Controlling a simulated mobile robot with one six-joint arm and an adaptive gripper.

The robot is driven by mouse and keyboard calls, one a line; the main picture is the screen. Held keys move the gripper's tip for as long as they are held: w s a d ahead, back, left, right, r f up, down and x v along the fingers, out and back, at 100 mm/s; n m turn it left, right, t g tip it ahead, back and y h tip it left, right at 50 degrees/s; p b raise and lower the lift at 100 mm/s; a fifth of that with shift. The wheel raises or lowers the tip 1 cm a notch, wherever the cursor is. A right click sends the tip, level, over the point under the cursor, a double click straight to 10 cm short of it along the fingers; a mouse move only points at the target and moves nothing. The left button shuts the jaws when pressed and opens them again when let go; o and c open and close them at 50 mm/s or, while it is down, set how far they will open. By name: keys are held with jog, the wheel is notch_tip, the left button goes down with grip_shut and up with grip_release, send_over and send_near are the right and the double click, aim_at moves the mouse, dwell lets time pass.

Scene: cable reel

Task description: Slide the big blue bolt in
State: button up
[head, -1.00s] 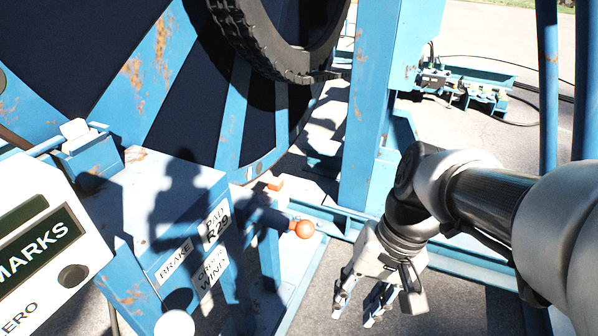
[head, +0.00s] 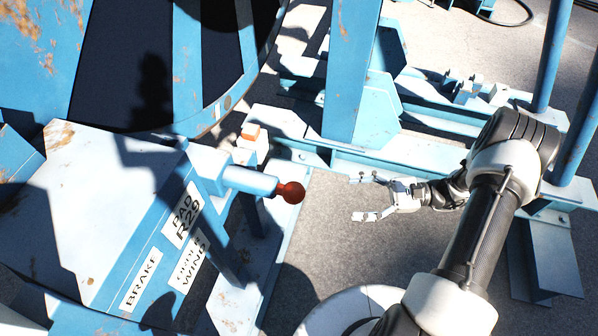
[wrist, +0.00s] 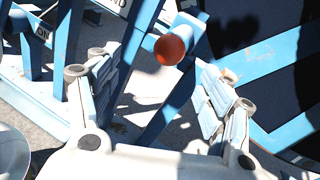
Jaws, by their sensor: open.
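The big blue bolt (head: 250,181) is a light blue bar sticking out rightward from a holder on the brake housing. It ends in a red-orange ball knob (head: 291,193), which also shows between my fingers in the wrist view (wrist: 170,49). My gripper (head: 362,197) is open and empty. It is to the right of the knob, with its fingers pointing left toward it and a clear gap between them. The bolt's inner end is hidden in its holder.
The blue brake housing (head: 95,185) carries labels reading BRAKE and PAD R29. A blue upright post (head: 350,75) and base rail stand behind my gripper. Grey ground in front of the rail is open.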

notch_tip(320, 180, down, 2)
jog(key=w+m+t, duration=0.1)
jog(key=t, duration=0.1)
jog(key=b, duration=0.1)
send_near(295, 193)
jog(key=shift+y, duration=0.4)
jog(key=w+a+f, duration=0.1)
jog(key=a, duration=0.2)
jog(key=w+a+f, duration=0.1)
jog(key=a, duration=0.2)
jog(key=w+a+f, duration=0.1)
jog(key=a, duration=0.2)
jog(key=shift+w+a+f, duration=0.1)
jog(key=shift+w+a, duration=0.05)
jog(key=shift+a, duration=0.15)
